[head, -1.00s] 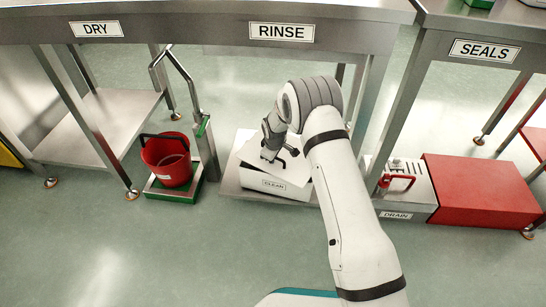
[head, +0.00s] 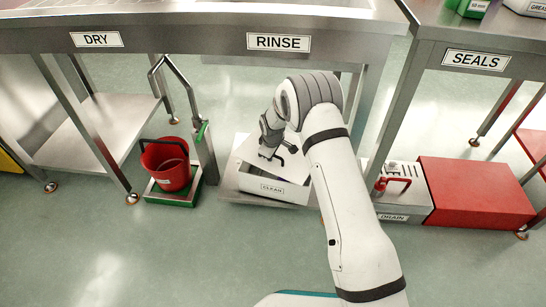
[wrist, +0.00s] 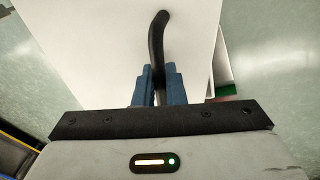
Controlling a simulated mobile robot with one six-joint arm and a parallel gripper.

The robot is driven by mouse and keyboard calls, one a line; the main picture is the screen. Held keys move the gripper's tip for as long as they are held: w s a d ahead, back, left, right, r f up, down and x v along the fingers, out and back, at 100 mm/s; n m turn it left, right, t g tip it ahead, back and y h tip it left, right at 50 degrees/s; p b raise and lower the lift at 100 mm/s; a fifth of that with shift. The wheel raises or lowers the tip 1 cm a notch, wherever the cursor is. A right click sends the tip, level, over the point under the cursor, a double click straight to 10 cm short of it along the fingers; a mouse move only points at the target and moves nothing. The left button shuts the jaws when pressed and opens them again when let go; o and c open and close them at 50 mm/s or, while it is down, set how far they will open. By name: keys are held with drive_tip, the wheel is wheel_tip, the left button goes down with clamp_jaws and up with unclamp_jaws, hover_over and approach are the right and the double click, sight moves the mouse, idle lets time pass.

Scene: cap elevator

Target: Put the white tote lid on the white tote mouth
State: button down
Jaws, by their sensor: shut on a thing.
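My gripper (head: 278,153) is shut on the black handle of the white tote lid (head: 246,150). In the wrist view, my gripper's blue fingers (wrist: 158,80) pinch this handle (wrist: 157,38), and the lid (wrist: 105,50) fills the middle. The white tote (head: 246,184), labelled CLEAN, sits under the RINSE table. The lid is over the tote, tilted and set back from its front wall, so a strip of the dark inside shows at the front. My arm hides the right side of both. I cannot tell whether the lid's back edge touches the tote.
A red bucket (head: 172,176) stands on a green-edged pedal base to the left. Open floor lies in front.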

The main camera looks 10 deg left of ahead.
sight(276, 163)
drive_tip(key=r+n+p, duration=0.1)
drive_tip(key=r+p, duration=0.1)
drive_tip(key=d+r+n+p, duration=0.1)
drive_tip(key=r+p, duration=0.1)
drive_tip(key=p, duration=0.1)
drive_tip(key=shift+s+d+r+p, duration=0.1)
drive_tip(key=shift+s+r+p, duration=0.1)
drive_tip(key=shift+r+p, duration=0.1)
drive_tip(key=shift+d+r+n+y+p, duration=0.2)
drive_tip(key=shift+r+n+y+p, duration=0.15)
drive_tip(key=shift+p, duration=0.3)
wheel_tip(276, 163, down, 10)
drive_tip(key=b, duration=0.3)
drive_tip(key=shift+f, duration=0.1)
drive_tip(key=c, duration=1.5)
unclamp_jaws()
drive_tip(key=p+v, duration=0.3)
drive_tip(key=v, duration=0.9)
drive_tip(key=shift+r, duration=0.25)
